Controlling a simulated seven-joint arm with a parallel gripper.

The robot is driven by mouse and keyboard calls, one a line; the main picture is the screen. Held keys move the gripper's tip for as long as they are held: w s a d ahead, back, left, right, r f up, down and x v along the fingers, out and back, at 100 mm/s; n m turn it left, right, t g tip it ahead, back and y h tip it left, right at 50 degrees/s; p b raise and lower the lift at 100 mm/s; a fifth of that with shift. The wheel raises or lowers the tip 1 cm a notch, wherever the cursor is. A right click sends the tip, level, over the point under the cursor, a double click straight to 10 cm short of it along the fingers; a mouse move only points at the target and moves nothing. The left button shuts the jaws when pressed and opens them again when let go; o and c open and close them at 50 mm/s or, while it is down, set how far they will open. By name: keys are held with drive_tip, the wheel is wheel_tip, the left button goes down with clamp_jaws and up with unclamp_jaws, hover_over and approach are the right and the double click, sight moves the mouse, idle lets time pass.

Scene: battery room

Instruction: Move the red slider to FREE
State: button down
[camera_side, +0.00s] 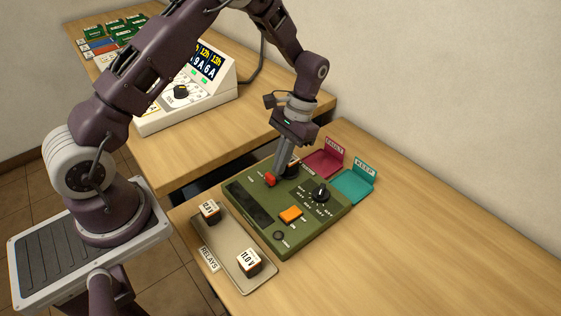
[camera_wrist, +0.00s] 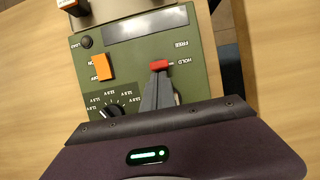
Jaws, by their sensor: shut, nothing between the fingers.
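The green device panel (camera_side: 238,187) lies on the wooden table; it also shows in the wrist view (camera_wrist: 140,50). The red slider (camera_side: 270,179) is near its back edge. In the wrist view the red slider (camera_wrist: 160,65) stands level with the HOLD label (camera_wrist: 181,62), and the FREE label (camera_wrist: 181,44) is farther up the picture. My gripper (camera_side: 277,171) is shut and empty, pointing down right beside the slider. In the wrist view my gripper (camera_wrist: 158,75) has its fingertips at the slider's HOLD-side edge; I cannot tell whether they touch it.
The panel carries an orange switch (camera_side: 290,215), a black dial (camera_side: 321,192) and a dark display. A relay tray (camera_side: 230,250) with two blocks stands in front. Red (camera_side: 323,162) and teal (camera_side: 352,186) trays stand behind. The table at right is clear.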

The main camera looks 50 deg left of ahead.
sight(269, 177)
drive_tip(key=shift+s, duration=0.1)
drive_tip(key=s, duration=0.3)
drive_tip(key=shift+s, duration=0.25)
drive_tip(key=v, duration=1)
drive_tip(key=shift+r, duration=0.1)
